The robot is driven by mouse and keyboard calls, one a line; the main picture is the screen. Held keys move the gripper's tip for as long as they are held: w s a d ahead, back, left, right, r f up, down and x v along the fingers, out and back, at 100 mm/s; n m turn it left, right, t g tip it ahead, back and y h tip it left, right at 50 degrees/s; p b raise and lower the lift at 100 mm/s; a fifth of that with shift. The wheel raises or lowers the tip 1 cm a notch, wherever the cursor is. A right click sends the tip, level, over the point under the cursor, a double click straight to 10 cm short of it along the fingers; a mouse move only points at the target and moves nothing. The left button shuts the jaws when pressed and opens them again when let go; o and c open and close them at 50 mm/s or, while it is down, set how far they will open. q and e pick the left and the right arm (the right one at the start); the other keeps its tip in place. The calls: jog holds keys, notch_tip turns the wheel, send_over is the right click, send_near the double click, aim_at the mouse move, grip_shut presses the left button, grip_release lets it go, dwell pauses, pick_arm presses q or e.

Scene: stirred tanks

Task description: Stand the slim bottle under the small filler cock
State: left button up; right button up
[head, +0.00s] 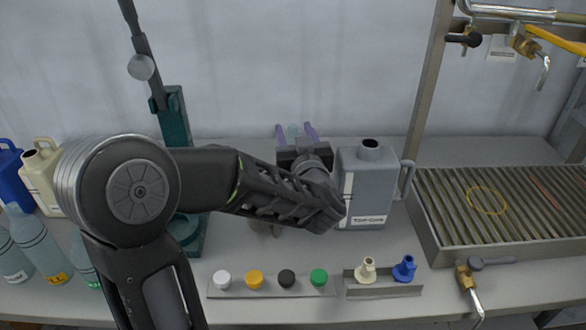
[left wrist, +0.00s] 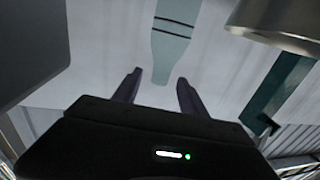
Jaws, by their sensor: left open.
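My left gripper (head: 296,130) is open, its fingers pointing toward the back wall beside the grey can. A pale blue-green bottle (left wrist: 174,40) with two dark bands, likely the slim bottle, shows in the left wrist view. Its narrow end lies between the fingertips (left wrist: 158,82) in that picture, with gaps on both sides. In the head view only a pale bit of it (head: 292,131) shows between the fingers; my arm hides the rest. A brass cock (head: 524,45) with a bent spout hangs at the upper right, above the slatted tray (head: 432,240). My right gripper is out of view.
The grey can (head: 370,185) stands just right of my gripper, a green stand (head: 175,125) to its left. Coloured caps (head: 254,279) and two small nozzles (head: 404,268) line the front. Another brass valve (head: 465,280) is at the tray's front. Several bottles (head: 38,245) stand at left.

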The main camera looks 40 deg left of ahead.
aim_at(292, 125)
pick_arm(q)
jog(key=p+x, duration=0.1)
jog(key=x, duration=0.4)
jog(key=shift+w, duration=0.1)
jog(key=shift+c, duration=0.2)
grip_shut()
dwell(0.6)
dwell(0.4)
